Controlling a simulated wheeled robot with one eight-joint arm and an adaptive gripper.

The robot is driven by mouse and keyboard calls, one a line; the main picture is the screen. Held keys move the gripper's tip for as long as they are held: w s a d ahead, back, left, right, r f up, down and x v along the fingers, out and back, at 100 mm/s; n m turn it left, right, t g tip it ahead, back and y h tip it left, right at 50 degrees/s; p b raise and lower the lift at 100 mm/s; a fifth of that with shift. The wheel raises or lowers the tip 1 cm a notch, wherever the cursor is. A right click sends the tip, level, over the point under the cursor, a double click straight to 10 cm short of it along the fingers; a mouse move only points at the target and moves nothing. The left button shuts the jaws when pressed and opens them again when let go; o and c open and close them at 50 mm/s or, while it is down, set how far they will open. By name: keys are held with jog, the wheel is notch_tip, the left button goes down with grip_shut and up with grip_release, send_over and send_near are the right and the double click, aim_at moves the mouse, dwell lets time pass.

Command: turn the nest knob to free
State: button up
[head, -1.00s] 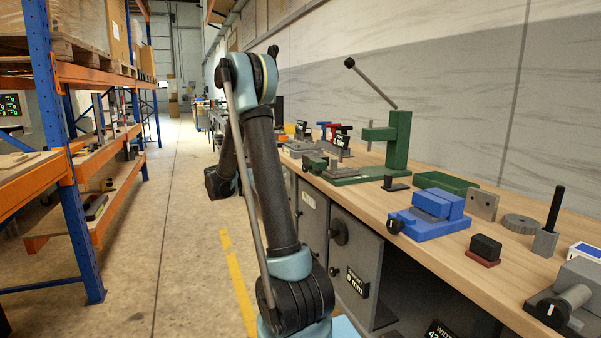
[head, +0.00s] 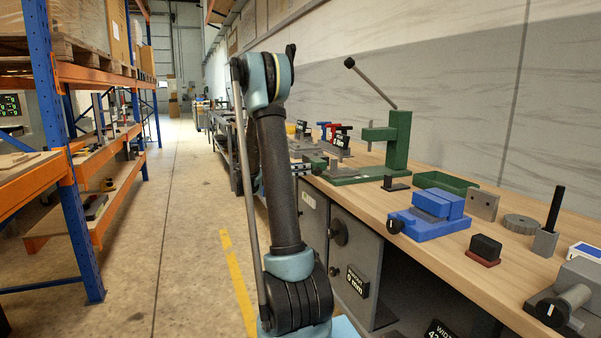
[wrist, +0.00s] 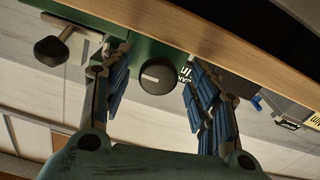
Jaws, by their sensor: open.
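A round black knob (wrist: 157,77) with a white pointer line sits on the face of a green body (wrist: 150,53) in the wrist view. Its line lies roughly sideways in the picture. I cannot read any label that names it as the nest knob. My gripper (wrist: 155,64) is open, with one blue-padded finger on each side of the knob. Gaps show between the knob and both fingers, and I cannot tell how far it is in depth. In the head view my gripper is hidden behind my arm.
A wooden bench edge (wrist: 205,45) runs close by in the wrist view, with a black-ended handle (wrist: 52,50) at left and a partly hidden black label at right. In the head view, a green press (head: 398,135) and a blue vise (head: 432,218) stand on the bench.

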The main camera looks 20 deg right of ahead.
jog(key=shift+c, duration=0.4)
jog(key=c, duration=1)
jog(key=shift+n, duration=9)
jog(key=shift+s, duration=0.1)
